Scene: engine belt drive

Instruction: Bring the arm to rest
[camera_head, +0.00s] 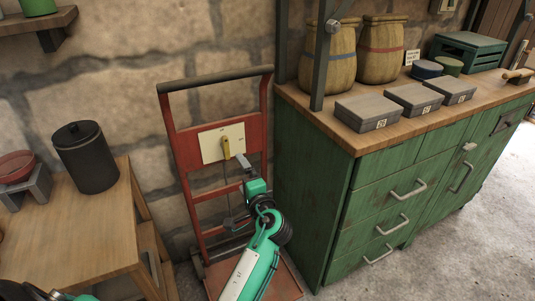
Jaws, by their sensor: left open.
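A cream panel (211,145) is fixed across the upright frame of a red hand truck (188,150). A yellow lever-like piece (226,147) stands upright on the panel. My left gripper (237,190) is in front of the hand truck, just below and right of the panel. Its grey fingers are spread apart, one near the panel's lower right corner and one lower down, with nothing seen between them. I cannot tell whether the upper finger touches the panel. My green arm comes up to it from the bottom of the view. My right gripper is not seen.
A green cabinet (385,205) with grey boxes (362,112) and barrels (383,50) on its top stands close on the right. A wooden table (80,235) with a dark canister (86,157) is on the left. A stone wall is behind; open floor lies at lower right.

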